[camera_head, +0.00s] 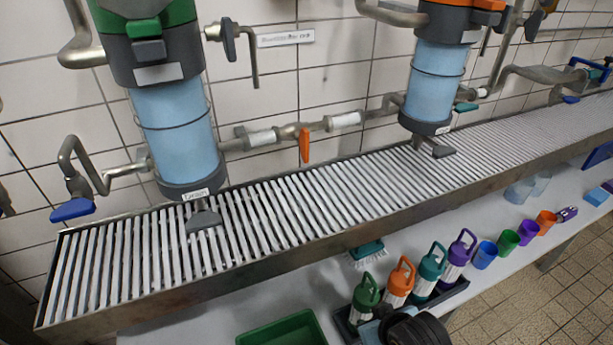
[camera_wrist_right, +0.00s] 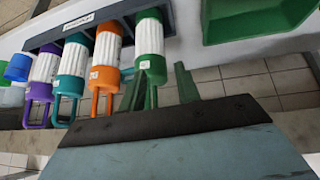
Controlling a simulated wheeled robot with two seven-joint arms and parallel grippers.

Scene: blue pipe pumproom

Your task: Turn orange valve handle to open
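The orange valve handle (camera_head: 304,145) hangs straight down from a valve on the horizontal metal pipe (camera_head: 285,131) on the tiled wall. It sits between the two blue cylinders, above the slatted grate, and nothing touches it. My left gripper is not in view. In the right wrist view, my right gripper (camera_wrist_right: 160,72) shows two dark green fingers spread apart, near the green bottle (camera_wrist_right: 151,48). It holds nothing that I can see and is far from the orange handle, which is outside this view.
The slatted metal trough (camera_head: 290,205) runs along the wall. Blue cylinders (camera_head: 178,130) and (camera_head: 436,80) stand over it. Below are a green crate (camera_head: 284,328), several coloured bottles (camera_head: 400,281) in a dark tray and cups (camera_head: 508,241) on a grey shelf. A blue-handled tap (camera_head: 72,209) is left.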

